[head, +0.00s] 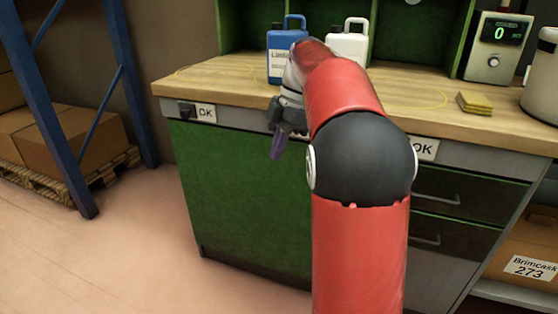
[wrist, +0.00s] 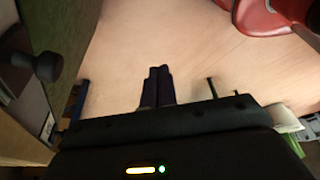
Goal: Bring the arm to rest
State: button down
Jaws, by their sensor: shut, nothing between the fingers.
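My red arm reaches forward from the lower right in the head view. My gripper (head: 277,151) hangs down in front of the green cabinet (head: 240,190), just below the front edge of the workbench (head: 220,90). In the wrist view the two dark fingers of my gripper (wrist: 159,72) lie side by side, closed, over bare floor (wrist: 160,40). Nothing is held between them. No cork stopper can be made out in either view.
A blue jug (head: 275,66) and a white jug (head: 352,42) stand on the bench. Yellow pads (head: 474,103), a display device (head: 495,50) and a pale container (head: 543,85) are at the right. A blue rack (head: 65,120) with cartons stands left. Floor before the cabinet is clear.

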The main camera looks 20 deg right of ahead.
notch_tip(320, 180, up, 5)
jog(key=w+d+p, duration=0.1)
jog(key=s+a+f+m+t+h, duration=0.1)
jog(key=s+a+m+t+h, duration=0.1)
jog(key=s+a+m, duration=0.65)
jog(key=s+a+f+m+t+h, duration=0.1)
jog(key=s+f+m, duration=0.3)
jog(key=s+f, duration=0.2)
jog(key=s+a+f+m+t, duration=0.1)
jog(key=s+f+m, duration=0.4)
jog(key=s, duration=0.5)
jog(key=shift+f+t+h, duration=0.4)
jog(key=shift+t, duration=0.4)
jog(key=shift+s+m, duration=0.1)
jog(key=shift+m, duration=0.25)
